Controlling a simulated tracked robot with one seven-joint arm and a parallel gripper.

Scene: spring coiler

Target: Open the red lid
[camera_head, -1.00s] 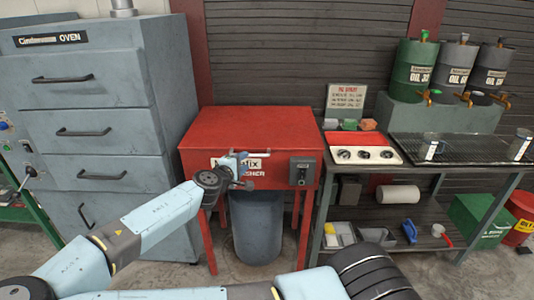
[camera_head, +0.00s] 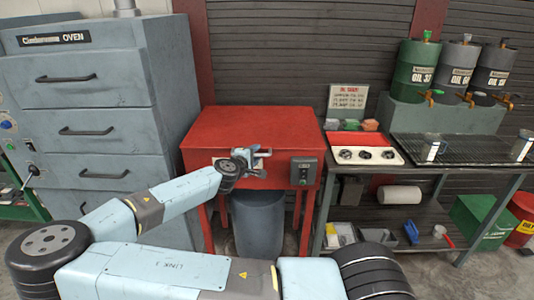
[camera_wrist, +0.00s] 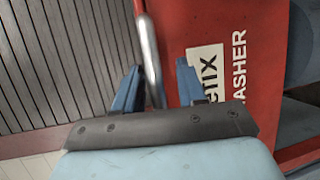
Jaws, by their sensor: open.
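The red lid (camera_head: 255,122) is the flat top of a red washer cabinet in the middle of the head view, and it looks closed. My gripper (camera_head: 265,157) is at the cabinet's upper front, left of a grey control box. In the wrist view my gripper (camera_wrist: 157,68) has its two blue fingers apart. A metal bar handle (camera_wrist: 148,50) runs between them, closer to the left finger, and the fingers are not closed on it. The red surface (camera_wrist: 225,20) with a white label lies behind. My arm hides part of the cabinet front in the head view.
A grey oven cabinet (camera_head: 85,115) stands close on the left. A grey control box (camera_head: 303,171) sits on the washer front. A workbench (camera_head: 420,160) with a red-and-white panel stands on the right. A grey drum (camera_head: 258,225) is under the washer.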

